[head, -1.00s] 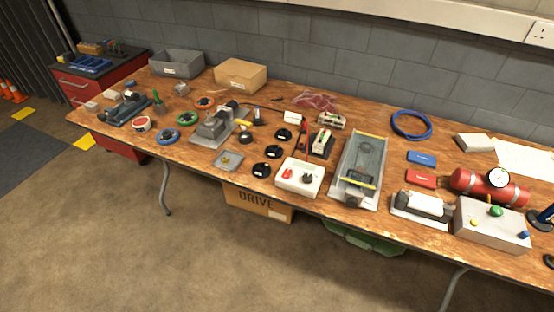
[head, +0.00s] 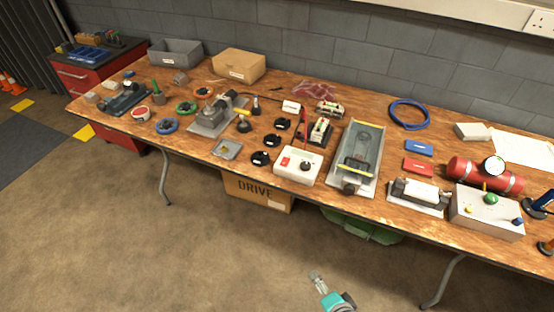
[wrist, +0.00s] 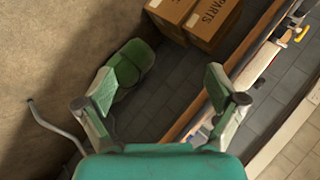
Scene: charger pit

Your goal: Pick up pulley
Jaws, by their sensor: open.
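No part is clearly marked as the pulley. Several black discs (head: 272,141) with pale labels lie in the middle of the bench, left of a white control box. A dark round part (head: 348,188) sits at the front end of a grey belt unit (head: 373,139); I cannot tell which of these is the pulley. My gripper (head: 317,278) is in front of the bench, over the floor, well apart from these parts. In the wrist view my gripper (wrist: 158,88) is open, with nothing between its fingers.
The wooden bench (head: 470,233) is crowded with fixtures. The white control box (head: 298,166), a red cylinder (head: 485,175) and a grey button box (head: 487,213) stand along it. The floor in front is clear.

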